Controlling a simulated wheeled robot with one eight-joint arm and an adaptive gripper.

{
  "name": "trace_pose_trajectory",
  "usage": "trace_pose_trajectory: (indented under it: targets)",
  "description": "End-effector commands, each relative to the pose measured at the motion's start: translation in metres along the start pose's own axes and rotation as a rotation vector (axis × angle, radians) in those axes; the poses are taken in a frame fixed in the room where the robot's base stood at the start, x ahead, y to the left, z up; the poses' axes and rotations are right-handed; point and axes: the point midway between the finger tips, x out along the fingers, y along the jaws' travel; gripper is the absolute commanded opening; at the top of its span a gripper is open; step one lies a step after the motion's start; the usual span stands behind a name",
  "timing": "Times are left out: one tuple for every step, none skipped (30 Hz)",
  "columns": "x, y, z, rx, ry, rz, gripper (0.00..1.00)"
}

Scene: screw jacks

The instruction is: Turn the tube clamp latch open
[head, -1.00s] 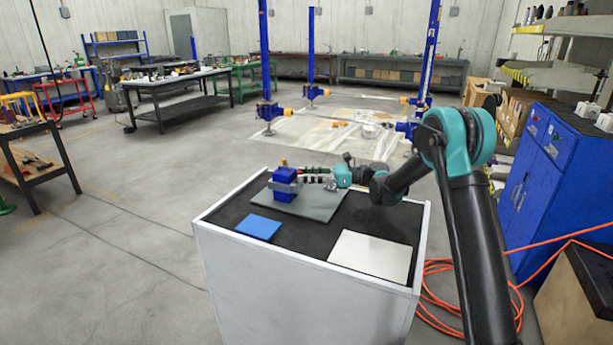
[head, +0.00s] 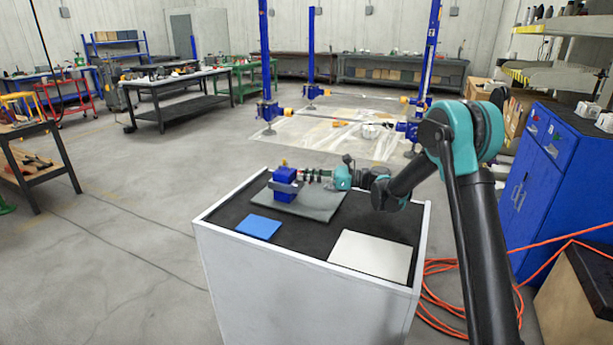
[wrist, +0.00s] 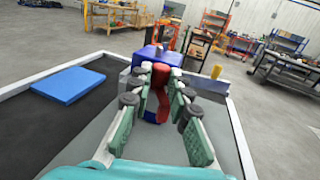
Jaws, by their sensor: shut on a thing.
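The tube clamp (head: 285,175) is a blue block with a grey band, standing on a grey plate (head: 318,208) on the cabinet top. It also shows at the far end of my fingers in the wrist view (wrist: 148,54). A red latch (wrist: 161,92) extends from it toward me, between my two fingers. My gripper (head: 308,176) reaches in from the right at the clamp's side. In the wrist view, my gripper (wrist: 161,82) is shut on the red latch, with dark pads on both sides. The fingers partly hide the latch and the clamp's near face.
A flat blue pad (head: 258,227) and a pale flat panel (head: 370,256) lie on the black cabinet top, nearer the front. A raised light rim (head: 212,208) edges the top.

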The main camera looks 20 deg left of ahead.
Motion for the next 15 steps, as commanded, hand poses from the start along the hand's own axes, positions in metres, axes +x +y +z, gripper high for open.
trace_pose_trajectory:
  targets:
    - [-0.0002,0.0028,0.0004,0.0,0.0,-0.033,0.0]
    - [-0.0002,0.0032,0.0003,0.0,0.0,-0.054,0.0]
    - [-0.0002,0.0043,0.0002,0.0,0.0,-0.085,0.0]
    - [-0.0002,0.0049,0.0004,0.0,0.0,-0.109,0.0]
    - [-0.0001,0.0052,0.0003,0.0,0.0,-0.133,0.0]
    - [0.0001,0.0063,0.0002,0.0,0.0,-0.164,0.0]
    - [0.0004,0.007,0.0003,0.0,0.0,-0.188,0.0]
    - [0.0007,0.0075,0.0003,0.0,0.0,-0.211,0.0]
    - [0.001,0.0084,0.0001,0.0,0.0,-0.242,0.0]
    - [0.0009,0.0087,0.0002,0.0,0.0,-0.265,0.0]
    - [0.0009,0.0091,0.0004,0.0,0.0,-0.287,0.0]
    - [0.0013,0.0098,0.0001,0.0,0.0,-0.315,0.0]
    - [0.0016,0.0103,0.0,0.0,0.0,-0.336,0.0]
    - [0.002,0.0107,0.0001,0.0,0.0,-0.355,0.0]
    - [0.002,0.0111,0.0003,0.0,0.0,-0.38,0.0]
